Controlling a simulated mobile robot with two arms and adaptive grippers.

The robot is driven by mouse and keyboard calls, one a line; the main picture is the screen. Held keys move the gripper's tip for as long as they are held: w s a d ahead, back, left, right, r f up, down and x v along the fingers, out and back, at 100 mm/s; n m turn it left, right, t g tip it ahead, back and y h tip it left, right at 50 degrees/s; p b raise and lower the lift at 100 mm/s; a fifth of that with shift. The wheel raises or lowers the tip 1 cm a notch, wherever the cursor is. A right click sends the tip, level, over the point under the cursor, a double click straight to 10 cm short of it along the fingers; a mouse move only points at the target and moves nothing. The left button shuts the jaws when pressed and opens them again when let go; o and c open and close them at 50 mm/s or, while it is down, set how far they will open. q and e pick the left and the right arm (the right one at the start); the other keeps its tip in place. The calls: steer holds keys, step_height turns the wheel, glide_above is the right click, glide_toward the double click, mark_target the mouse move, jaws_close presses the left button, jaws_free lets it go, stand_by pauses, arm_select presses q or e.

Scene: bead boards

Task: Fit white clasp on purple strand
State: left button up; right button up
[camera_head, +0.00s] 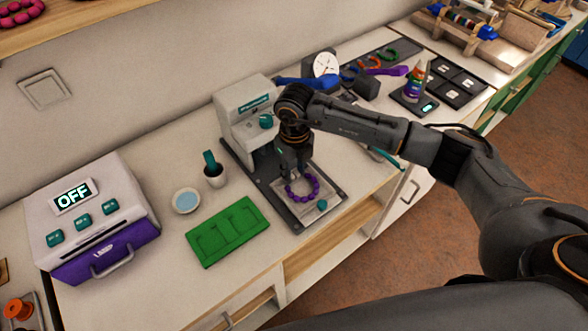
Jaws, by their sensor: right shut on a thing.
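I cannot make out the white clasp. The strand's ends near the fingers are partly covered, and I cannot tell whether the fingers touch the beads. My left gripper is out of view.
The white machine (236,122) stands close behind my right gripper. A teal knob (322,205) sits on the tray's front. A green mold (228,231), a bowl (186,201) and a cup (215,178) stand left. A white-and-purple oven (92,215) reads OFF.

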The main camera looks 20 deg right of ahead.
steer(key=shift+s+d+f+b, duration=0.2)
steer(key=shift+s+f+b, duration=0.25)
steer(key=shift+f, duration=0.35)
steer(key=o, duration=0.9)
steer(key=shift+o, duration=0.2)
steer(key=shift+w+f, duration=0.15)
steer(key=shift+w, duration=0.15)
steer(key=shift+r, duration=0.2)
steer(key=o, duration=0.6)
steer(key=shift+c, duration=0.2)
steer(key=shift+w, duration=0.1)
steer(key=shift+r, duration=0.15)
